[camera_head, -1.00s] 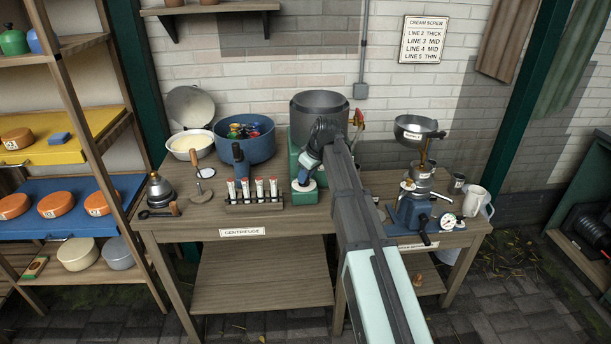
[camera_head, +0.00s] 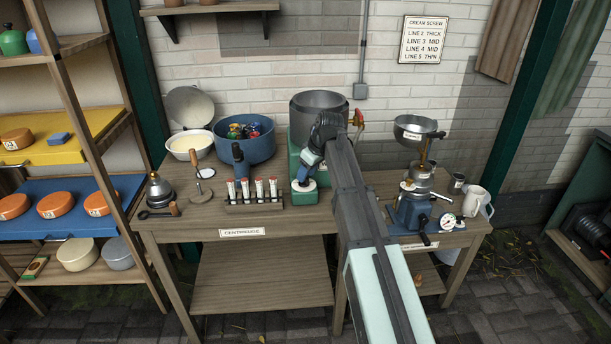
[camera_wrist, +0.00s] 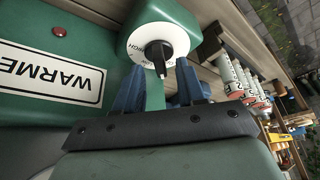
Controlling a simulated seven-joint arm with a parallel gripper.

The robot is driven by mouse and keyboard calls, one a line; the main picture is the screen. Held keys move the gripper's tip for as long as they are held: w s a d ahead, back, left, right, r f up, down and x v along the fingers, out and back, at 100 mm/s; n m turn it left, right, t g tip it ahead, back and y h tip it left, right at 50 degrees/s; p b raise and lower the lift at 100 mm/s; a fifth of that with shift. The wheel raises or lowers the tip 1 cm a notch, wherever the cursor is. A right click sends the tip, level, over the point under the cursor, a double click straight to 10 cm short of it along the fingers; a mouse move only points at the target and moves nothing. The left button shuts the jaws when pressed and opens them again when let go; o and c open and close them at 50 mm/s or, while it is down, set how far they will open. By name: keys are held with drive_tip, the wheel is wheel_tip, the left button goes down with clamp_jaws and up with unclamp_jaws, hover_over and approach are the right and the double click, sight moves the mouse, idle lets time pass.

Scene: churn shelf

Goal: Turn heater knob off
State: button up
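The heater knob (camera_wrist: 158,52) is a black pointer on a round white dial on the green warmer housing (camera_wrist: 85,50). In the head view the white dial (camera_head: 304,186) shows at the front of the green unit, just below my gripper (camera_head: 308,167). In the wrist view my gripper (camera_wrist: 161,66) has its two blue fingers apart, one on each side of the knob, with gaps between them and it. Nothing is held. A white WARMER label (camera_wrist: 50,72) is beside the dial.
A rack of several white tubes (camera_head: 254,190) stands close left of the dial. A blue tub (camera_head: 245,145) is behind it, and a grey metal pot (camera_head: 318,110) sits on the warmer. A cream separator (camera_head: 415,195) stands to the right on the bench.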

drive_tip(key=v, duration=1.2)
drive_tip(key=shift+f, duration=0.1)
drive_tip(key=s+d+f+m+g+h, duration=0.1)
drive_tip(key=s+f+m, duration=0.1)
drive_tip(key=s+f, duration=0.95)
drive_tip(key=s+d+f+m+g+h, duration=0.15)
drive_tip(key=s+f, duration=0.35)
drive_tip(key=f, duration=1.4)
drive_tip(key=s+d+f+m+g, duration=0.1)
drive_tip(key=s+f+m, duration=0.1)
drive_tip(key=s+f, duration=0.95)
drive_tip(key=s+f+m+g, duration=0.2)
drive_tip(key=s+f+g, duration=0.1)
drive_tip(key=s+f, duration=0.8)
drive_tip(key=s+d+f+m+g, duration=0.1)
drive_tip(key=s+f+g, duration=0.2)
drive_tip(key=s+f, duration=0.8)
drive_tip(key=s, duration=0.5)
drive_tip(key=shift+s+d+m+h, duration=0.2)
drive_tip(key=shift+s+m+h, duration=0.15)
drive_tip(key=shift+s, duration=0.05)
